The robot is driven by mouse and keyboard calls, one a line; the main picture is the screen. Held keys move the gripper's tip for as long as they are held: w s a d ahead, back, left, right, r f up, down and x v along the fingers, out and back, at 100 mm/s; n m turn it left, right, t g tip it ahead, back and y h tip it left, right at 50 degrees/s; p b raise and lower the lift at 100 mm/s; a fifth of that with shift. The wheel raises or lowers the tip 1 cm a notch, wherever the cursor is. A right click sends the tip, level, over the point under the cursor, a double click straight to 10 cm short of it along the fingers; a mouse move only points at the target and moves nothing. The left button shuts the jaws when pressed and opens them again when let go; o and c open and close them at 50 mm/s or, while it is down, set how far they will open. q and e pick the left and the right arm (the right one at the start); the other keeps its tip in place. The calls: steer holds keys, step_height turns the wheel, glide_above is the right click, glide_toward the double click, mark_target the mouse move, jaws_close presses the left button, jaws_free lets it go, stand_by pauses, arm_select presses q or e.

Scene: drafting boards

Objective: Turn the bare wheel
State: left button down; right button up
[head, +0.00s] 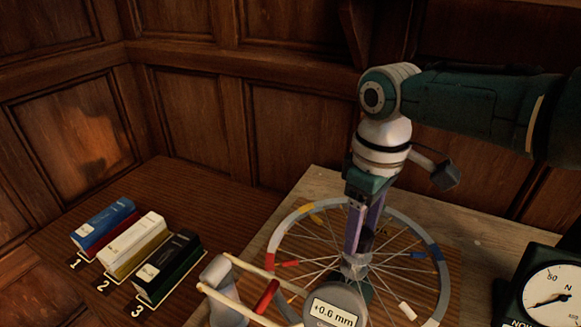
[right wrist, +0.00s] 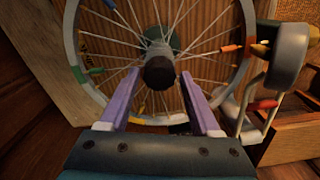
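The bare wheel (head: 418,229) has a grey rim with coloured bands, thin spokes and no tyre. Coloured pieces sit on some spokes near the rim. My right gripper (head: 357,252) reaches down from above to the hub, its two purple fingers pointing at it. In the right wrist view the dark hub end (right wrist: 160,73) lies between the fingertips, with a narrow gap visible on each side. The right gripper is open there; whether a finger touches the hub I cannot tell. My left gripper is out of view.
A round gauge (head: 335,312) reading +0.6 mm stands at the wheel's near side, beside pale rods and a red piece (head: 266,297). A force dial (head: 552,295) is at right. Blue (head: 104,217), white (head: 138,235) and black (head: 168,262) boxes stand at left. Panelled walls close the back.

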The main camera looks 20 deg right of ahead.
steer(key=shift+o, duration=1.1)
steer(key=shift+r, duration=0.1)
step_height(320, 180, up, 10)
steer(key=p, duration=0.1)
